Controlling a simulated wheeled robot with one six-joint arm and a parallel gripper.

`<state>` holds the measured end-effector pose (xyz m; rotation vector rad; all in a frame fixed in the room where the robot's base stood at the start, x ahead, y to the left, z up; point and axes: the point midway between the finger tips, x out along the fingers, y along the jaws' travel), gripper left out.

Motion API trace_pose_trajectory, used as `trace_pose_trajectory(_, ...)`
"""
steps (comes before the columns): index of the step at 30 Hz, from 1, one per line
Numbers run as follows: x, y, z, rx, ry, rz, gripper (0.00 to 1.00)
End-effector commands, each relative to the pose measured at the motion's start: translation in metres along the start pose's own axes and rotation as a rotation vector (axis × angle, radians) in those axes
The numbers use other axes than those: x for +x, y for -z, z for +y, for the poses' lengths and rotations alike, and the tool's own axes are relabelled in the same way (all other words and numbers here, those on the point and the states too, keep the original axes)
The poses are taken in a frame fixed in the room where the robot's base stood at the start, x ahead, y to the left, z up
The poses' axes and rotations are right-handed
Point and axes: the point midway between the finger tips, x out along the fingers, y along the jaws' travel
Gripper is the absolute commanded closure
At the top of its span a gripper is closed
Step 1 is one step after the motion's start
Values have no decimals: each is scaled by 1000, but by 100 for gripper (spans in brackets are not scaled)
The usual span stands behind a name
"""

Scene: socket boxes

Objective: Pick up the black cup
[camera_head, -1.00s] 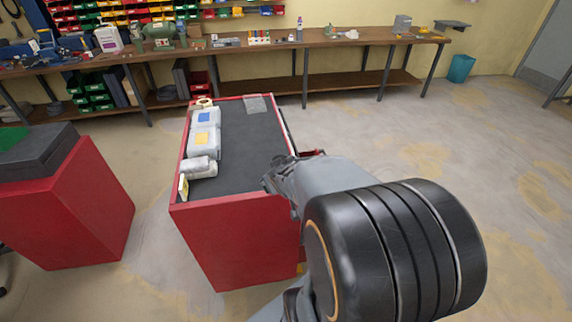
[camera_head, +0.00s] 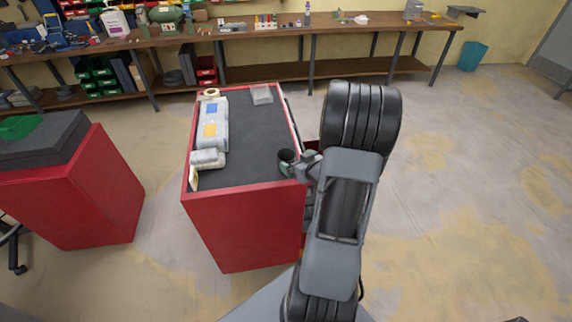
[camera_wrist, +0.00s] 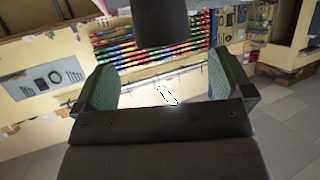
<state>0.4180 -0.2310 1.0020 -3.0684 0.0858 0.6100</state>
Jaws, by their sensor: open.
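The black cup (camera_head: 286,155) shows as a small dark round shape at the right edge of the red cabinet's dark top in the head view. In the wrist view it appears to be the dark cylinder (camera_wrist: 161,24) at the top centre, cut off by the frame edge. My gripper (camera_wrist: 160,65) is open, its two green-padded fingers apart with nothing between them. The cylinder appears just beyond the fingertips, roughly centred. In the head view my gripper (camera_head: 292,166) is beside the cup, small and partly hidden; whether they touch cannot be told.
The red cabinet (camera_head: 245,225) carries grey-white cases (camera_head: 213,125) along its left side and a clear box (camera_head: 261,95) at the back. Its middle top is clear. Another red cabinet (camera_head: 75,200) stands left. A long workbench (camera_head: 340,40) runs behind. Floor at right is free.

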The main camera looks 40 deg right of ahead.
Motion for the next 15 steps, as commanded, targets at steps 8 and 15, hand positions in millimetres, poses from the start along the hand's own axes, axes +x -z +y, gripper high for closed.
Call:
trace_pose_trajectory(8, 22, 1, 0, 0, 0, -1, 2)
trace_pose_trajectory(15, 47, 3, -3, 1, 2, -3, 2)
